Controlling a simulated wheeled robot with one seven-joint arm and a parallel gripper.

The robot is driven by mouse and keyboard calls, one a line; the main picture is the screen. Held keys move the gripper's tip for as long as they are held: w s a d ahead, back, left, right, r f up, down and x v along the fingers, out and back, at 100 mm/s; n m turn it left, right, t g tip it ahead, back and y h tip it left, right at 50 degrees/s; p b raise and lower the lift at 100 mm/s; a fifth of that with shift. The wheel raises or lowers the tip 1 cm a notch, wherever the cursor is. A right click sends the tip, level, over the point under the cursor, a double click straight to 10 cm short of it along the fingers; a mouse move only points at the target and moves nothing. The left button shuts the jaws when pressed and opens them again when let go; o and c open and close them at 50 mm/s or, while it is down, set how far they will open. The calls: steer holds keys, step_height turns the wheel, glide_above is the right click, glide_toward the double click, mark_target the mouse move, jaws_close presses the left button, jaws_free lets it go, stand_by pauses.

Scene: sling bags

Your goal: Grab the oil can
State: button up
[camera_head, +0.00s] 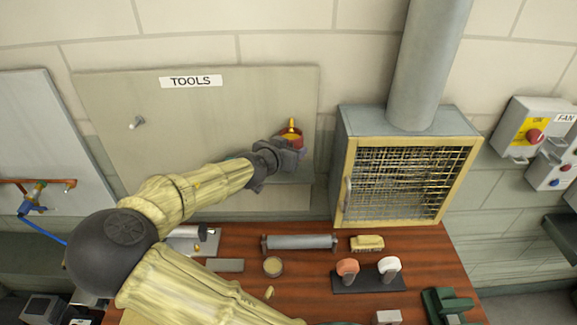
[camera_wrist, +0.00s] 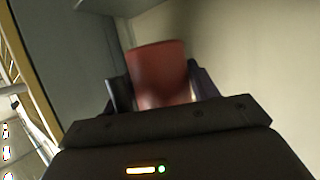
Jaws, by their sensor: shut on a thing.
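The oil can (camera_head: 292,136) is a small red can with a yellow top and spout, in front of the lower right part of the tools board. In the wrist view its red body (camera_wrist: 160,75) stands between the two fingers and looks slightly tilted. My gripper (camera_head: 287,155) is shut on the can. The fingers also show in the wrist view (camera_wrist: 158,90), one on each side of it. The lower part of the can is hidden behind the gripper body. I cannot tell whether the can touches the board or a shelf.
The tools board (camera_head: 220,110) has one bare peg (camera_head: 137,122). A vented cabinet (camera_head: 345,150) with a mesh front and duct stands close to the right. The wooden bench (camera_head: 315,275) below holds a grey roller (camera_head: 300,242), a yellow block (camera_head: 367,243), a round tin (camera_head: 273,266) and stamp-like tools.

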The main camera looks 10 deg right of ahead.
steer(key=s+a+b, duration=0.2)
steer(key=s, duration=0.7)
steer(key=s+a+r+b, duration=0.1)
steer(key=s+a+b, duration=0.1)
steer(key=s, duration=0.8)
steer(key=shift+s+b, duration=0.15)
steer(key=shift+b, duration=0.3)
steer(key=shift+r, duration=0.1)
